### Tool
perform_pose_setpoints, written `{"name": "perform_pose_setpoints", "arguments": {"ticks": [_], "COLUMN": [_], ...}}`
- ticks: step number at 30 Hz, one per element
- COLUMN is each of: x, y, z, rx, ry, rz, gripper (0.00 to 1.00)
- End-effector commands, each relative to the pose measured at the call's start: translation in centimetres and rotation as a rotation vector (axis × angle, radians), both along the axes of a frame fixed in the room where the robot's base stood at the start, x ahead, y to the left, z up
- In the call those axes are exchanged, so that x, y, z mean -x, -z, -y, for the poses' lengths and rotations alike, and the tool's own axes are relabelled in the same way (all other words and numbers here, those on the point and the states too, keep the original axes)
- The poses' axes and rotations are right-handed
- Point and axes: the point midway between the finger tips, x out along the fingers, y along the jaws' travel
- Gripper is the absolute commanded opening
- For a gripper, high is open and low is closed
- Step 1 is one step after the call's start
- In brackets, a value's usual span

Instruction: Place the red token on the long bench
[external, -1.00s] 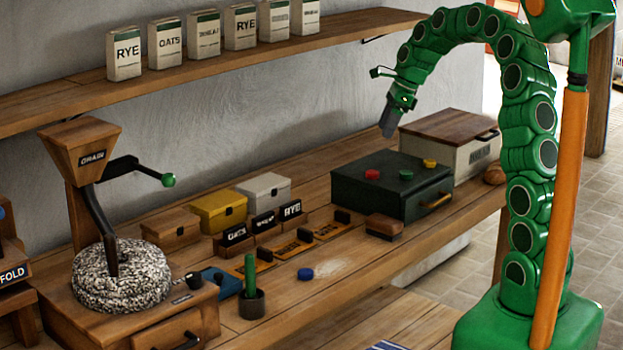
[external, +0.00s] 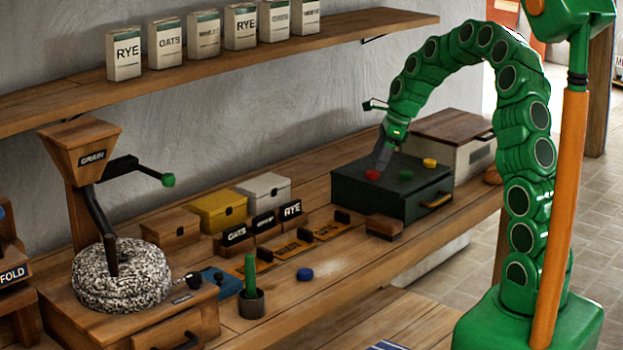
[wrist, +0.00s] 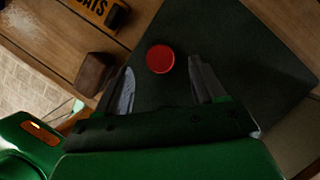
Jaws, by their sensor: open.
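The red token (external: 372,175) lies on top of the dark green box (external: 352,192), which stands on the long bench (external: 345,262). My gripper (external: 380,170) is low over the box, close to the red token. In the wrist view the red token (wrist: 160,59) lies between and just beyond the two fingertips of my open gripper (wrist: 160,82), with nothing held. The dark box top (wrist: 230,50) shows under it.
A green token (external: 406,175) and a yellow token (external: 430,163) share the box top. A blue token (external: 305,274) lies on the bench near pale powder. A brown block (external: 384,227) stands before the box. A lidded bin (external: 470,160) stands behind it. Bare bench shows along the front.

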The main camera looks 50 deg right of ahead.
Motion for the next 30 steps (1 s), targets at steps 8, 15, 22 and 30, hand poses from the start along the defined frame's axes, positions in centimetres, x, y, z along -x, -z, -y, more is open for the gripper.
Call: {"name": "perform_pose_setpoints", "arguments": {"ticks": [8,15,22,30], "x": [-0.8,-0.9,-0.9,-0.9], "y": [2.9,2.9,2.9,2.9], "z": [-0.9,-0.9,-0.8,-0.8], "rx": [0.001,0.000,0.001,0.000], "ry": [-0.002,-0.001,-0.001,-0.001], "rz": [-0.001,0.000,0.001,0.000], "gripper": [0.69,0.64,0.29,0.05]}}
